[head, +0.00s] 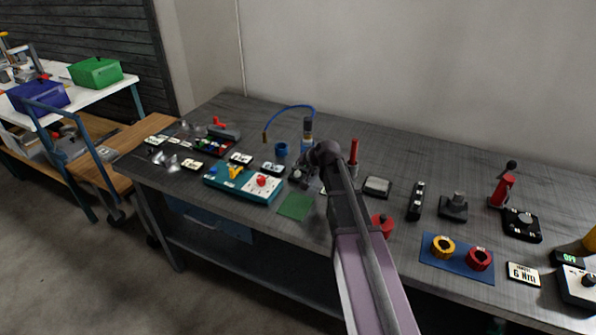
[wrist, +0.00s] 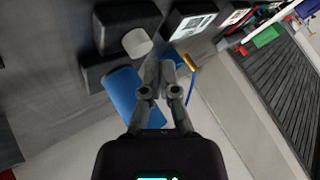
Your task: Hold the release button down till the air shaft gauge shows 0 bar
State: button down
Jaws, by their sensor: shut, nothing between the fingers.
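My gripper (head: 299,178) is shut and empty over the middle of the bench; the wrist view shows its two fingertips (wrist: 160,72) together. Just beyond them in the wrist view is a pale grey round knob (wrist: 137,42) on a black block (wrist: 112,22), which looks like the release button. The fingertips appear apart from it, but I cannot judge the depth. A black box with a white face (wrist: 192,27) stands beside the block and may be the gauge; its reading is not legible. In the head view my arm and gripper hide the knob.
A blue cylinder (wrist: 122,88) lies close to the fingers in the wrist view. A blue hose with a brass end (head: 265,138) arches behind. A teal box with a red button (head: 262,181) is left of my gripper, a green mat (head: 295,206) in front. A red-handled tool (head: 353,152) stands right.

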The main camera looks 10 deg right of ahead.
aim_at(298, 173)
jog(key=shift+r, duration=0.1)
dwell(0.3)
jog(key=shift+r+p, duration=2.5)
jog(key=shift+p, duration=0.05)
jog(key=s+n+g+h+p, duration=0.3)
jog(key=s+g, duration=0.5)
jog(key=s, duration=2)
jog(key=shift+s+f+h+p, duration=0.35)
jog(key=shift+h+p, duration=0.45)
jog(key=shift+p, duration=0.15)
jog(key=shift+s, duration=0.1)
